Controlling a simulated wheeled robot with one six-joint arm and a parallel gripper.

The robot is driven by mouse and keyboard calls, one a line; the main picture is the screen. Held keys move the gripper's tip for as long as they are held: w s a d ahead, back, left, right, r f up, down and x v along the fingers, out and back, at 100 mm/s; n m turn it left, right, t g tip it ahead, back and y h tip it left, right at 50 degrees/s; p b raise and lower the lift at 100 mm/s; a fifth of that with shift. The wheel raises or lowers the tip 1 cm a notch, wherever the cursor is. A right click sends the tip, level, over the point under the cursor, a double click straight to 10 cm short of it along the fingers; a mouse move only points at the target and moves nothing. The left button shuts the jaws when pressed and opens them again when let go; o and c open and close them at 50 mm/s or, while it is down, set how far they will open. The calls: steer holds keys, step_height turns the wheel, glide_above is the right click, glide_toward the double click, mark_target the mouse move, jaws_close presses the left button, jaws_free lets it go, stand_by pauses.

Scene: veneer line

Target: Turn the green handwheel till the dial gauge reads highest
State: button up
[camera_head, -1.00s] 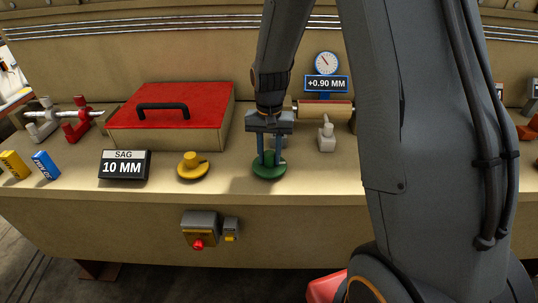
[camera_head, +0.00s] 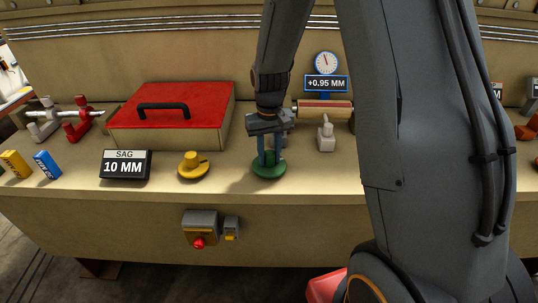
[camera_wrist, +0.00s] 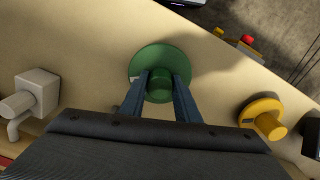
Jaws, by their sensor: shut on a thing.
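The green handwheel (camera_head: 268,171) lies flat on the bench top, in the middle of the head view. My gripper (camera_head: 270,159) points down at it, its two fingers shut on the wheel's raised hub. In the wrist view the fingers of my gripper (camera_wrist: 160,86) stand on both sides of the green hub, and the rim of the handwheel (camera_wrist: 160,58) shows beyond them. The dial gauge (camera_head: 326,64) stands behind, with its needle near the top. The blue-framed display (camera_head: 326,84) below it reads +0.95 MM.
A yellow handwheel (camera_head: 193,167) is left of the green one, beside a sign (camera_head: 124,165) reading SAG 10 MM. A grey block with a knob (camera_head: 326,137) is at right. A red-lidded box (camera_head: 178,108) stands behind left.

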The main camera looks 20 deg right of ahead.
mark_target(269, 153)
steer(key=shift+w, duration=0.1)
steer(key=o, duration=1)
steer(key=shift+o, duration=0.2)
steer(key=shift+r+b, duration=1.05)
steer(key=shift+r, duration=2.9)
